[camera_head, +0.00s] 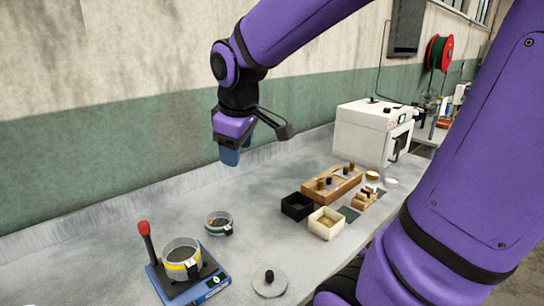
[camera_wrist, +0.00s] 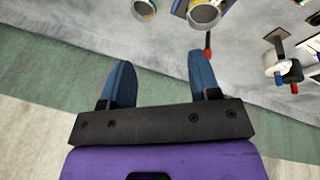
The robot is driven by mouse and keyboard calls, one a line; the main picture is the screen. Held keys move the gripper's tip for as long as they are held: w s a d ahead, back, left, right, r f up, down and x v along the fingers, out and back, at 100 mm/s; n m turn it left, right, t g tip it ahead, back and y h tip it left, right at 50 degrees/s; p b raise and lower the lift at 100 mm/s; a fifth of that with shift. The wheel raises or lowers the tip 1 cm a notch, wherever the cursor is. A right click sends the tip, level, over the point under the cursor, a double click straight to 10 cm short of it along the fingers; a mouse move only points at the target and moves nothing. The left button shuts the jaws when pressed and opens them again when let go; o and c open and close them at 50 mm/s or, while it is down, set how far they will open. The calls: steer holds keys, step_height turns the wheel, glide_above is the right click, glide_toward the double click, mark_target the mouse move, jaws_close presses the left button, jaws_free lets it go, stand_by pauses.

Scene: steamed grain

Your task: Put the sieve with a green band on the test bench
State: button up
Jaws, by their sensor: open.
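A small round sieve (camera_head: 218,224) with a greenish band and a dark clip stands on the grey bench (camera_head: 110,235), behind and right of a blue device. It also seems to show at the top of the wrist view (camera_wrist: 144,9). A larger sieve with a yellow band (camera_head: 182,262) sits on the blue device (camera_head: 212,284); it also shows in the wrist view (camera_wrist: 204,15). My gripper (camera_head: 231,156) is raised above the bench near the wall, well apart from both sieves. Its blue fingers are spread and empty in the wrist view (camera_wrist: 160,62).
A grey disc lid (camera_head: 269,284) lies at the front. A black box (camera_head: 297,206), a cream box (camera_head: 326,223), a wooden block (camera_head: 332,184) and a white oven (camera_head: 371,132) stand to the right. Bench by the wall is clear.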

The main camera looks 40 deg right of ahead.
steer(key=s+a+r+m+t+y, duration=0.1)
steer(key=s+m, duration=0.4)
steer(key=s, duration=0.8)
steer(key=shift+a+r+m+t, duration=0.4)
steer(key=shift+a+r, duration=0.2)
steer(key=shift+r, duration=0.3)
